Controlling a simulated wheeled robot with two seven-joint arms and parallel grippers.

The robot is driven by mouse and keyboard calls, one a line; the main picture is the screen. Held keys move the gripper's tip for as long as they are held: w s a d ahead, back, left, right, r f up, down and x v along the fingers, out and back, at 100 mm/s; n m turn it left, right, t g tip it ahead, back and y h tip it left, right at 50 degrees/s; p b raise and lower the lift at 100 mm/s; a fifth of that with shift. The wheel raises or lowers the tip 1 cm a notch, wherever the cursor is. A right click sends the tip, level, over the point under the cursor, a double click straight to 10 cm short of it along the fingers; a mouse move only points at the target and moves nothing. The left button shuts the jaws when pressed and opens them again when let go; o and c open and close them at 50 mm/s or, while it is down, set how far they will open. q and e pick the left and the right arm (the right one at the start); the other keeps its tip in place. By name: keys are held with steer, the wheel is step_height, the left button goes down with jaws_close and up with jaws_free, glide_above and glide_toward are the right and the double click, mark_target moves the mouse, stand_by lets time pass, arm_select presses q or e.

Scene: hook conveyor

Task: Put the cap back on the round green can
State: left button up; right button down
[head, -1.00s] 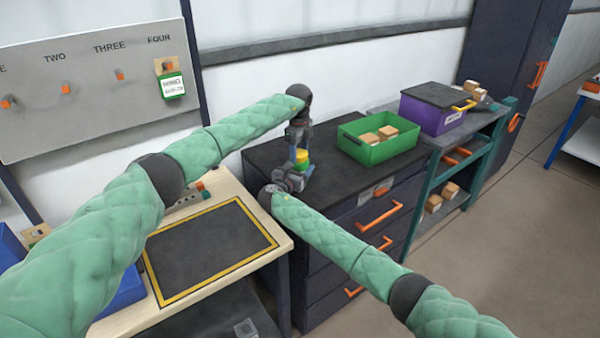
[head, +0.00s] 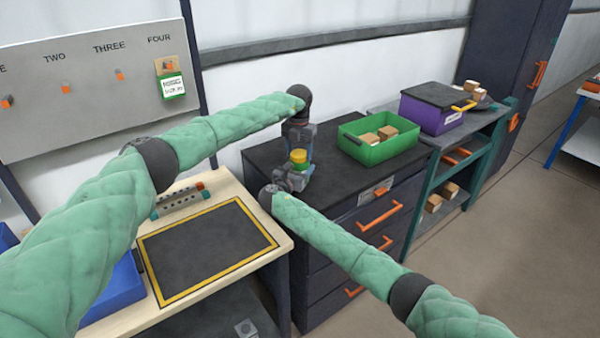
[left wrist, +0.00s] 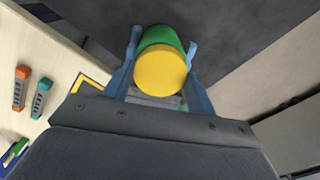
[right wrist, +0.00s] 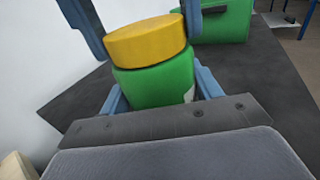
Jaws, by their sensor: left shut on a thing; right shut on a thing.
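The round green can (right wrist: 155,86) stands upright above the dark cabinet top, and the yellow cap (right wrist: 145,40) is on its upper end. I cannot tell whether the cap is fully seated. My left gripper (head: 299,146) comes from above and is shut on the cap, with a finger on each side; the cap also shows in the left wrist view (left wrist: 160,70), with the green can (left wrist: 160,36) beyond it. My right gripper (head: 290,178) is lower and shut around the can's side. In the head view the can is mostly hidden between the grippers.
An open green bin (head: 372,152) with wooden blocks is right of the grippers. A purple box (head: 432,118) with a dark lid is farther right. A wooden table (head: 262,260) with a yellow-bordered mat is at front left. A pegboard (head: 95,80) hangs behind.

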arm_select(q)
steer(key=m, duration=0.4)
steer(key=a+m, duration=0.1)
steer(key=m, duration=0.1)
steer(key=shift+w+m, duration=0.25)
steer(key=shift+m, duration=0.15)
arm_select(e)
steer(key=shift+d, duration=0.2)
arm_select(q)
steer(key=m, duration=0.4)
steer(key=shift+w, duration=0.1)
steer(key=m, duration=0.3)
steer(key=shift+d, duration=0.1)
arm_select(e)
steer(key=shift+a, duration=0.15)
arm_select(q)
steer(key=o, duration=1.1)
steer(key=shift+d, duration=0.1)
steer(key=shift+o, duration=0.2)
steer(key=shift+d, duration=0.1)
arm_select(e)
steer(key=shift+a, duration=0.1)
arm_select(q)
step_height(320, 180, up, 12)
arm_select(e)
steer(key=shift+r, duration=0.1)
